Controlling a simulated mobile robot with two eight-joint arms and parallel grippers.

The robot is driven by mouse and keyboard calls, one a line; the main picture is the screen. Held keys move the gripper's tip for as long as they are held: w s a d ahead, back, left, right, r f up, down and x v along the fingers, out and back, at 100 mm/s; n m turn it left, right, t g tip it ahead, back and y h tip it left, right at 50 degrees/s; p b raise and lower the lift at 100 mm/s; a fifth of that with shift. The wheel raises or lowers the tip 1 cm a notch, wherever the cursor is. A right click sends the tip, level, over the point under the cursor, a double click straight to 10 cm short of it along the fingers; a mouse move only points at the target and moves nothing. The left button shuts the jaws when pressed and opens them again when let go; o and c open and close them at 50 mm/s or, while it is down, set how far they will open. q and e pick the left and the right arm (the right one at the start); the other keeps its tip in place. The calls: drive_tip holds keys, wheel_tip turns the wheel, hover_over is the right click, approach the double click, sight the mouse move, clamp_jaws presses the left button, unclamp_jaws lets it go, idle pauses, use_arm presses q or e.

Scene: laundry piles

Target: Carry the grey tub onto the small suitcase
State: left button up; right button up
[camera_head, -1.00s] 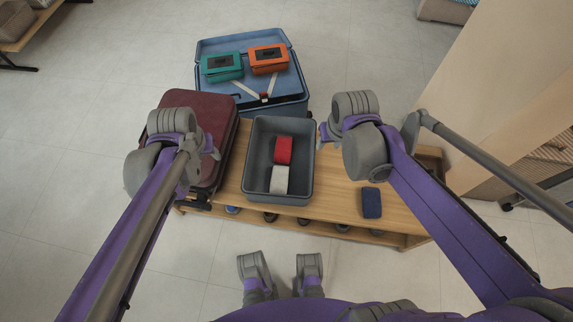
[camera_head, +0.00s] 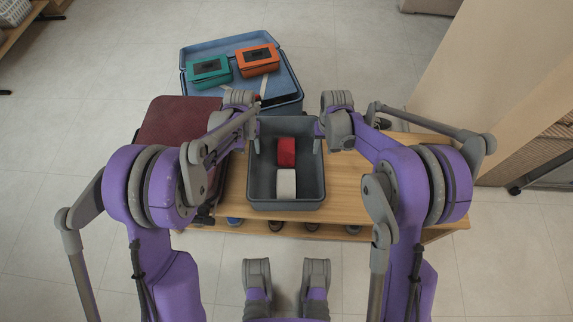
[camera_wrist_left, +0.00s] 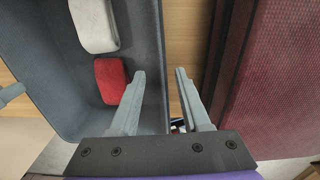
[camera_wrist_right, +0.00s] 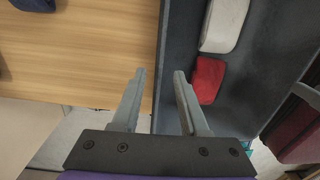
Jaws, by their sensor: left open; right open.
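The grey tub (camera_head: 286,204) stands on the wooden bench, with a red block (camera_head: 286,152) and a white block (camera_head: 286,184) inside. A closed maroon suitcase (camera_head: 172,125) lies left of the tub. Behind is an open blue suitcase (camera_head: 203,47). My left gripper (camera_wrist_left: 160,72) is open at the tub's left wall, one finger on the inner side and one over the gap toward the maroon suitcase. My right gripper (camera_wrist_right: 160,72) is open at the right wall, its fingers on either side of the rim. In the head view, my forearms partly hide the maroon suitcase.
The bench top (camera_head: 350,182) is clear right of the tub. A teal box (camera_head: 209,70) and an orange box (camera_head: 257,60) rest on the blue suitcase. Shoes sit under the bench. A wooden panel (camera_head: 440,75) rises at the right.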

sight(253, 163)
use_arm(q)
wheel_tip(253, 163, down, 11)
drive_tip(key=shift+r, duration=0.1)
use_arm(e)
drive_tip(key=f, duration=1)
drive_tip(key=shift+a+f, duration=0.2)
drive_tip(key=shift+f, duration=0.2)
use_arm(q)
clamp_jaws()
use_arm(e)
clamp_jaws()
